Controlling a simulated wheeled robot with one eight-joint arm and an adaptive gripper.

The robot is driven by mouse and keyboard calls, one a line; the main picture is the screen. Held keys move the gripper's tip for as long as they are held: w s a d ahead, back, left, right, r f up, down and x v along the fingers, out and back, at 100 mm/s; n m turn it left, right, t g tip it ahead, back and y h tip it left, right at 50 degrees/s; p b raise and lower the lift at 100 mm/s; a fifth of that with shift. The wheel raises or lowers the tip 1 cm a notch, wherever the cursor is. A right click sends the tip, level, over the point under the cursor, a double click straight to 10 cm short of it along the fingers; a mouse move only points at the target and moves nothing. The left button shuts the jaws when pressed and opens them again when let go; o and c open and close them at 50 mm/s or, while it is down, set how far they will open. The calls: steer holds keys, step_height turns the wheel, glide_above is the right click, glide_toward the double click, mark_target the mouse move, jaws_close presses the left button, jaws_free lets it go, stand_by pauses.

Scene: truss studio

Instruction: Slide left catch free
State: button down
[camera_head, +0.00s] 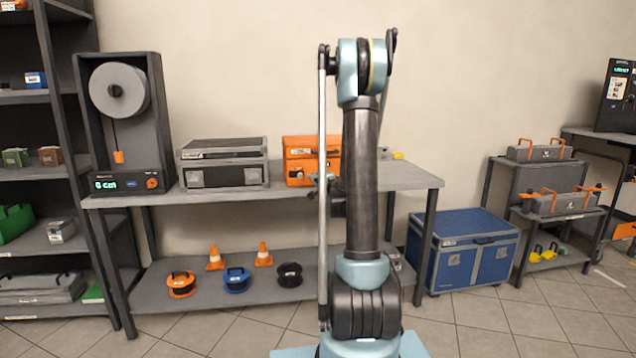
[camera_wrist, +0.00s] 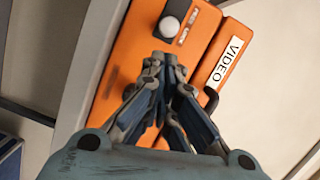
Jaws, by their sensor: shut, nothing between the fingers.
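The orange case (camera_head: 299,158) stands on the grey bench; my arm covers its right part. In the wrist view the case (camera_wrist: 126,62) appears turned, its lid bearing a white VIDEO label (camera_wrist: 227,60). A pale rounded knob on a dark plate (camera_wrist: 171,27) sits on the front, near the upper end in that view; it looks like the left catch. My gripper (camera_wrist: 164,62) is shut and empty, its fingertips just below the knob in the picture. I cannot tell whether they touch the case. The right catch is not visible.
A grey case (camera_head: 222,165) stands left of the orange case on the bench (camera_head: 410,178), with a spool unit (camera_head: 120,110) farther left. Cones and cable reels lie on the lower shelf. A blue chest (camera_head: 462,250) stands on the floor at right.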

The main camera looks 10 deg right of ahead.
mark_target(300, 175)
steer(key=shift+x, duration=2.25)
